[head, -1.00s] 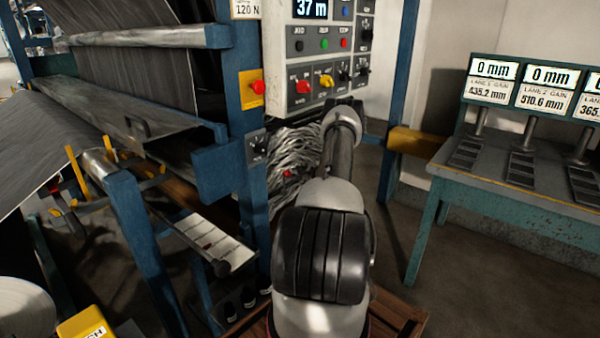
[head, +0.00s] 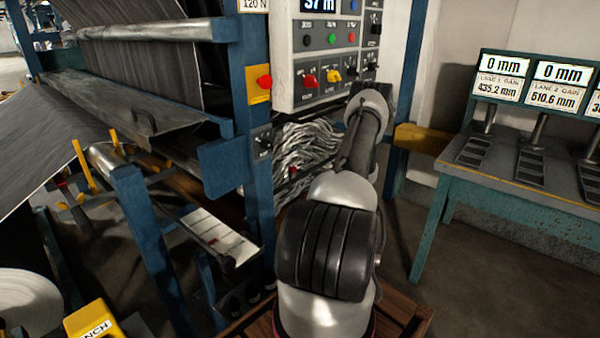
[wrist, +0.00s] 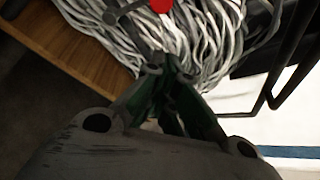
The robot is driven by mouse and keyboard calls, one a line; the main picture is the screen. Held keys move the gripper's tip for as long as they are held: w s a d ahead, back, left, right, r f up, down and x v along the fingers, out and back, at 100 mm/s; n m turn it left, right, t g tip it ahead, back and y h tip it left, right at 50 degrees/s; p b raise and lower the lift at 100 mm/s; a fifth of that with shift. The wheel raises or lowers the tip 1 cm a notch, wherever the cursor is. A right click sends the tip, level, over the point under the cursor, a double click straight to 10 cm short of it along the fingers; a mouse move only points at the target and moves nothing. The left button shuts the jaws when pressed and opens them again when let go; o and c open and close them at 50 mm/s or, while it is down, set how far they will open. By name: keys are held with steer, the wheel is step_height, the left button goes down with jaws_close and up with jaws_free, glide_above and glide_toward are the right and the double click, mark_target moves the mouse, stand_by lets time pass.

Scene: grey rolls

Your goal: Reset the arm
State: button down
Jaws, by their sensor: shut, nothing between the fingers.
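My arm (head: 325,250) rises in the lower middle of the head view, its forearm leaning up and slightly right in front of the blue frame and control panel. My gripper is hidden behind the arm there. In the wrist view my gripper (wrist: 168,75) is shut and empty, its green-sided fingers close together. I cannot tell how far the fingertips are from the strands.
A control panel (head: 330,45) with knobs stands behind my arm. A blue-framed machine with grey rolls and web (head: 145,40) fills the left. A teal measuring table (head: 480,190) is at right. Bare floor shows between arm and table.

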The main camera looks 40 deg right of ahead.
steer(key=s+a+f+n+g+y, duration=0.1)
steer(key=s+a+f+y, duration=0.3)
steer(key=a, duration=0.5)
steer(key=s+a+r+n+g+y, duration=0.2)
steer(key=s+a+r+n+y, duration=0.1)
steer(key=a, duration=0.3)
steer(key=s+a+r+n+g+y, duration=0.1)
steer(key=s+a+r+n+y, duration=0.15)
steer(key=a, duration=0.35)
steer(key=s+a+r+n+g+h, duration=0.1)
steer(key=s+a+r+n+g, duration=0.1)
steer(key=s+a+r+n, duration=0.4)
steer(key=s+a+r+n+g+h, duration=0.1)
steer(key=s+a+r+n+h, duration=0.1)
steer(key=s+a+r+n, duration=0.5)
steer(key=s+a+r+n+g+h, duration=0.2)
steer(key=s+a+r+n, duration=0.5)
steer(key=a+r, duration=0.7)
step_height(320, 180, up, 10)
steer(key=shift+s+a+f+n+g, duration=0.15)
steer(key=shift+n+g, duration=0.15)
steer(key=shift+n, duration=0.75)
